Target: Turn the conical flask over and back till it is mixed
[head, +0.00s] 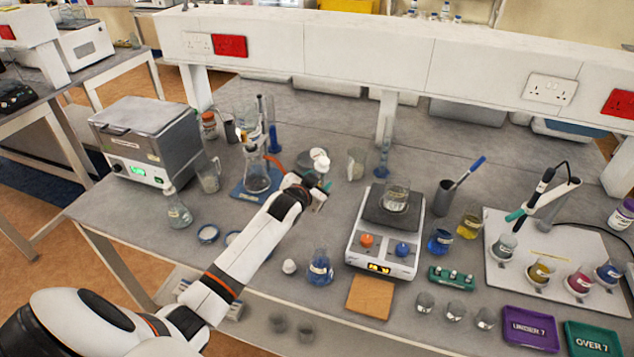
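Several conical flasks are in the head view, and I cannot tell which one the task means. One with blue liquid (320,270) stands upright near the front edge. One with pale liquid (178,212) stands upright at the left. A third (257,180) stands on a blue base among clamp-stand parts. My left arm reaches in from the lower left, and its gripper (319,186) is above the bench, beyond the blue flask and apart from it. The gripper's fingers are small and partly hidden, by a white rounded object (320,160). My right gripper is out of view.
A white stopper-like piece (289,267) sits beside the blue flask. A grey water bath (148,140) stands left. Small beakers and trays (528,328) fill the right.

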